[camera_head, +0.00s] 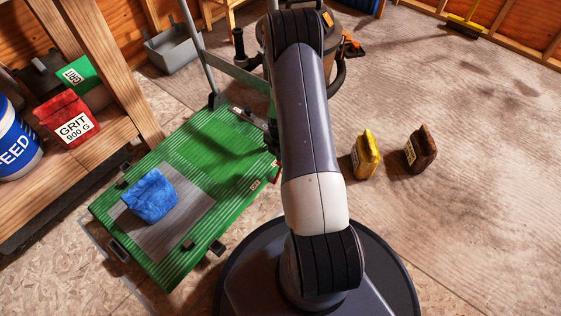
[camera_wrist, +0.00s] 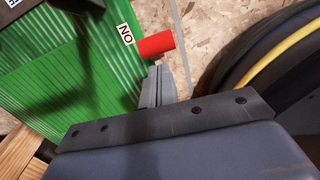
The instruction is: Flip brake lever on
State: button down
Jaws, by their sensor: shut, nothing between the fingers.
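A blue bag (camera_head: 150,196) lies on the deck's grey panel. Yellow (camera_head: 366,155) and brown (camera_head: 421,149) bags stand on the floor to the right. A shelf with a red grit bag (camera_head: 67,119) is at left. The floor at right is mostly clear.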

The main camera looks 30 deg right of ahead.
jog(key=w+d+r+p, duration=0.1)
jog(key=d+r, duration=0.2)
jog(key=d, duration=0.2)
jog(key=shift+w, duration=0.4)
jog(key=shift+a, duration=0.1)
